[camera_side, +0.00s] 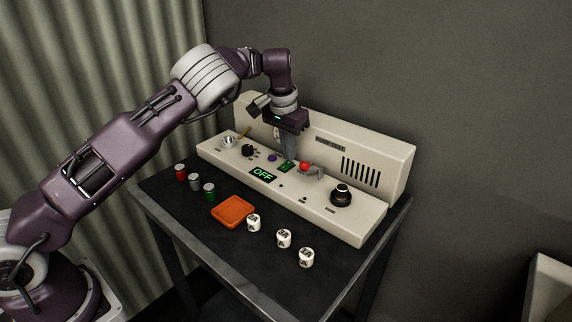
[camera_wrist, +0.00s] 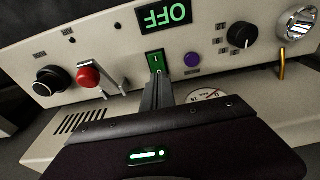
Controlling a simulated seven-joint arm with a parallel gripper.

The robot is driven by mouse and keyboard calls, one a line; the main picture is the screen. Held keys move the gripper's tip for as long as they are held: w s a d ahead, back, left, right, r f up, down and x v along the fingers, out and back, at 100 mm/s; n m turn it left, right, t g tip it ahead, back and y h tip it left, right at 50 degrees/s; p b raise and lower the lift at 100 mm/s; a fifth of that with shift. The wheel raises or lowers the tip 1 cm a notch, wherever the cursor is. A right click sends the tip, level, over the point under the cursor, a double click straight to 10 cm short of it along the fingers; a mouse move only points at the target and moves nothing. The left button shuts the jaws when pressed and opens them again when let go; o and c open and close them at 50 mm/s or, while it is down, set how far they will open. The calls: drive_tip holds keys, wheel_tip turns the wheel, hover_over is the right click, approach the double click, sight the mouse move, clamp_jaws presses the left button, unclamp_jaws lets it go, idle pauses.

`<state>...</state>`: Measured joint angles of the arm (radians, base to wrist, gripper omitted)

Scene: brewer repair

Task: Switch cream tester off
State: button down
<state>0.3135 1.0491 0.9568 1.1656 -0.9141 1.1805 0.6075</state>
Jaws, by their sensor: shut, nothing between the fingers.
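The cream tester (camera_side: 335,222) is a long cream console on a dark table, with a raised back. Its display (camera_side: 262,174) reads OFF in green; in the wrist view the display (camera_wrist: 165,15) shows upside down. A green rocker switch (camera_wrist: 157,62) with a white mark sits beside the display; it also shows in the side view (camera_side: 286,166). My gripper (camera_side: 289,158) points down at the switch with its fingers shut and empty. In the wrist view the fingertips (camera_wrist: 158,75) are right at the switch's edge; I cannot tell whether they touch it.
A red knob (camera_side: 305,167) beside a grey lever, a black dial (camera_side: 341,193), a purple button (camera_wrist: 192,59) and a metal cup (camera_side: 228,141) are on the console.

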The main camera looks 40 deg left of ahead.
sight(289, 163)
drive_tip(key=shift+f, duration=0.7)
drive_tip(key=shift+r, duration=3.55)
drive_tip(key=s+d+r+n+t+h, duration=0.2)
drive_tip(key=s+r, duration=1.3)
drive_tip(key=s, duration=0.4)
drive_tip(key=s+d+f+m+t+y, duration=0.1)
drive_tip(key=s+f, duration=0.1)
drive_tip(key=s, duration=0.9)
drive_tip(key=s+d+f+m+y, duration=0.1)
drive_tip(key=s+d+f, duration=0.1)
drive_tip(key=s, duration=1)
drive_tip(key=shift+f+t, duration=0.35)
drive_tip(key=shift+t, duration=0.05)
